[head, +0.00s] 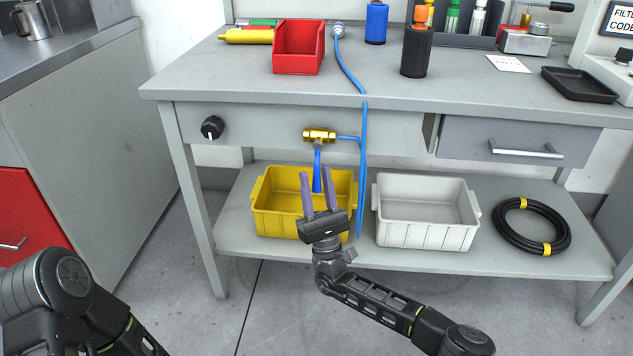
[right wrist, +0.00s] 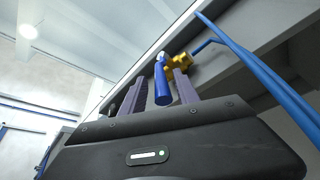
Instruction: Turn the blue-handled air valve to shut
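The air valve has a brass body (head: 319,135) on the front of the workbench, with its blue handle (head: 317,172) hanging straight down. My right gripper (head: 317,186) is open below the valve, its two fingers pointing up. In the head view the lower end of the handle shows between the fingertips. The right wrist view also shows the blue handle (right wrist: 161,84) between the two fingers, with the brass body (right wrist: 178,62) beyond. I cannot tell whether either finger touches it. My left arm shows at the lower left of the head view, but its gripper is out of view.
A blue hose (head: 363,130) runs from the benchtop down beside the valve. A black knob (head: 212,127) sits left of it. A yellow bin (head: 275,222) and a white bin (head: 425,232) stand on the lower shelf behind my right gripper, with a coiled black hose (head: 508,236) at right.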

